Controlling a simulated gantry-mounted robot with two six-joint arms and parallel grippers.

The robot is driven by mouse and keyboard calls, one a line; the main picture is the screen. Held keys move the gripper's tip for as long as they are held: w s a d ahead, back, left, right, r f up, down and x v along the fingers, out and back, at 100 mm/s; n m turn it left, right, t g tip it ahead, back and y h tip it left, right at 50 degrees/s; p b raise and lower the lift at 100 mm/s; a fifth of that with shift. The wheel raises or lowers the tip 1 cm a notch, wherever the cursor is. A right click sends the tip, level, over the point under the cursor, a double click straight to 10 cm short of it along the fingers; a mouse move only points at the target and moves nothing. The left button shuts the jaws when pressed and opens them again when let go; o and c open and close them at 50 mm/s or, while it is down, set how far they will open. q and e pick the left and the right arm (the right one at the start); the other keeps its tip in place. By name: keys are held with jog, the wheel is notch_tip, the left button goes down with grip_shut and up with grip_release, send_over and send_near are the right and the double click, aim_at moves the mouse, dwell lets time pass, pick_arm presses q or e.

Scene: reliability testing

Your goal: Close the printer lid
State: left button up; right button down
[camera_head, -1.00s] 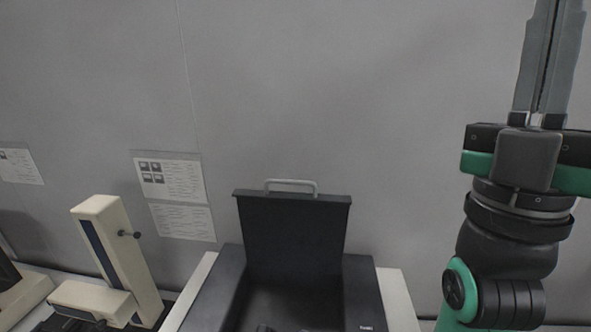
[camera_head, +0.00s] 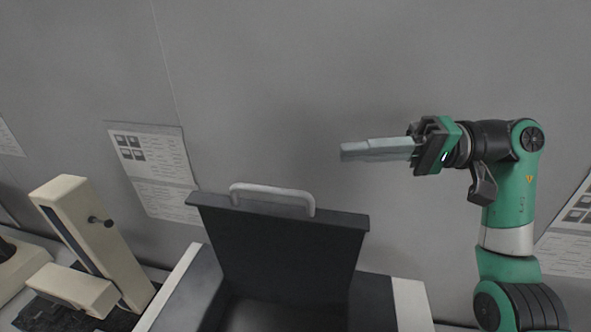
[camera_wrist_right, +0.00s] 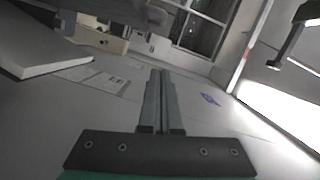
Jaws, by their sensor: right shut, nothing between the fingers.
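The printer lid (camera_head: 280,250) is a dark panel standing upright, open, behind the dark printer body (camera_head: 202,290). A pale grey bar handle (camera_head: 272,196) runs along the lid's top edge. My right gripper (camera_head: 343,152) is shut and empty. It points left in the head view, above and to the right of the handle, apart from the lid. In the right wrist view its two grey fingers (camera_wrist_right: 160,75) lie together with nothing between them. My left gripper is not in view. The printer's front is cut off by the frame's lower edge.
A beige instrument with a tilted column (camera_head: 95,240) stands left of the printer. Printed sheets (camera_head: 155,170) hang on the grey wall (camera_head: 270,80) behind. The space above the lid is clear.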

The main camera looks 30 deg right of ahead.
jog(key=w+a+f+p, duration=0.1)
jog(key=a+p, duration=0.3)
jog(key=a, duration=0.6)
jog(key=shift+f+p, duration=0.25)
jog(key=shift+p, duration=0.15)
